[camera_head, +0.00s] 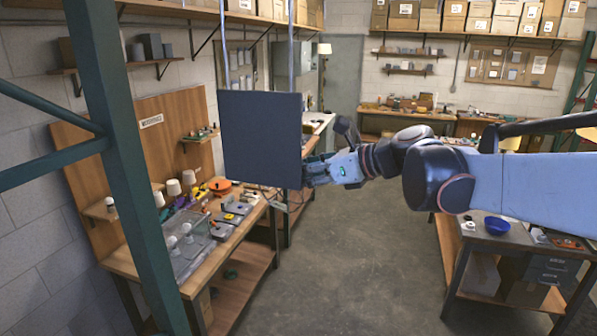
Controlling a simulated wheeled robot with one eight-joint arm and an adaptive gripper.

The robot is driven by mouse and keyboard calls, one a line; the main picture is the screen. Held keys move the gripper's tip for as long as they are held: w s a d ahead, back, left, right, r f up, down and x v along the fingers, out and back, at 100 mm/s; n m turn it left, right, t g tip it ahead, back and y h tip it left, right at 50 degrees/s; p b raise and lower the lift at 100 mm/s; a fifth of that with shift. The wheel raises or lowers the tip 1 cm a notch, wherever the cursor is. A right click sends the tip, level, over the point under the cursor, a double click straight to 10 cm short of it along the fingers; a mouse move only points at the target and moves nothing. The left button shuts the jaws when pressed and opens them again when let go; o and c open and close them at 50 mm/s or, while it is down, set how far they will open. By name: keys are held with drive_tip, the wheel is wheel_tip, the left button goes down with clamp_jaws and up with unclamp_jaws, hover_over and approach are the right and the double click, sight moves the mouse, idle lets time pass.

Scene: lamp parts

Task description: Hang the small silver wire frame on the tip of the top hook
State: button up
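My gripper (312,171) reaches in from the right at mid-height, over the left workbench side of the room. Its fingertips end at the right edge of a dark square panel (262,140), which partly hides them. Whether the fingers are open or shut does not show. A thin silvery line (276,222) shows just below the panel, left of and below my gripper; I cannot tell if it is the small wire frame or whether my gripper touches it. No top hook or hook tip can be made out.
Two thin silver uprights (291,45) run up above the panel. A green metal post (122,150) stands at near left. The left workbench (190,290) holds small parts and lamps. A right bench carries a blue bowl (497,225). The concrete floor (350,270) between them is clear.

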drive_tip(key=shift+s+a+f, duration=0.1)
drive_tip(key=shift+s+f, duration=0.05)
drive_tip(key=shift+f, duration=0.05)
drive_tip(key=o, duration=1.2)
drive_tip(key=shift+o, duration=0.6)
drive_tip(key=shift+w, duration=0.2)
